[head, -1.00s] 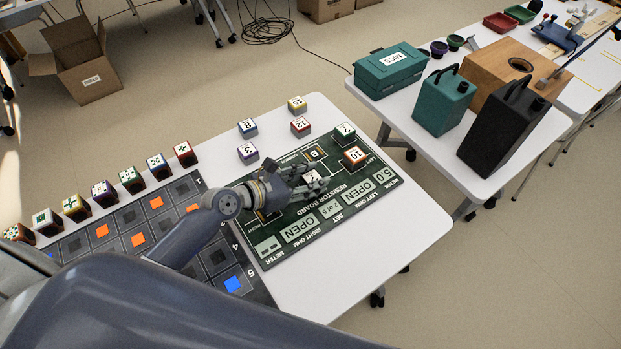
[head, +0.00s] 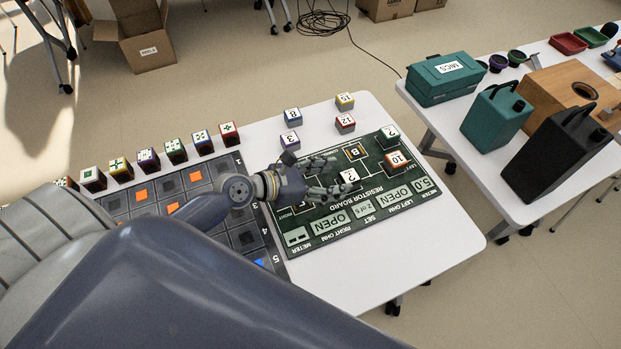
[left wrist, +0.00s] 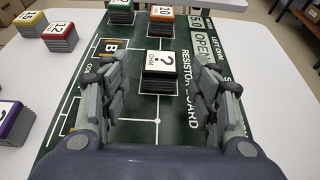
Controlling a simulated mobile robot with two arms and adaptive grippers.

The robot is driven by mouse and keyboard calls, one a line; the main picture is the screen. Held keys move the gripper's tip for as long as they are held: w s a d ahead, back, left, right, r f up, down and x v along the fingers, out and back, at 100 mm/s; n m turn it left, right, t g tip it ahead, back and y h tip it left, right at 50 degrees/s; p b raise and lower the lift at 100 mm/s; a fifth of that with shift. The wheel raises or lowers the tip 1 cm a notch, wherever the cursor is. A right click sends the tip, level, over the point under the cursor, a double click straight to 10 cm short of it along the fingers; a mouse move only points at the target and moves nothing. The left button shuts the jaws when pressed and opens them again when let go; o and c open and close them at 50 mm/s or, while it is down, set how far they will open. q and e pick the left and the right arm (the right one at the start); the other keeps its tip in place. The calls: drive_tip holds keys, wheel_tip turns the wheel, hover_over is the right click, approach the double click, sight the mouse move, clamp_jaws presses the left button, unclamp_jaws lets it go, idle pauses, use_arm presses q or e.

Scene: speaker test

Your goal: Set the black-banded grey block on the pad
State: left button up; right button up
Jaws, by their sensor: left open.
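A grey block with dark bands and a white top marked "?" (head: 348,176) stands upright on the green resistor board (head: 366,212). It also shows in the left wrist view (left wrist: 160,62). Any pad beneath it is hidden. A tan-outlined pad marked "B" (head: 355,152) is bare beside it. My left gripper (head: 328,177) is open on the block's left side in the head view. In the left wrist view its fingers (left wrist: 160,98) are spread wide, with the block beyond and between them, seemingly untouched. My right gripper is out of view.
An orange block "10" (head: 397,160) and a green block "2" (head: 388,136) stand on the board near the "?" block. Several numbered blocks (head: 292,140) stand behind the board. A dark grid (head: 228,178) lies to the left. The table's front right is clear.

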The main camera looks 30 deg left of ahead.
use_arm(q)
drive_tip(key=v, duration=0.7)
idle(0.5)
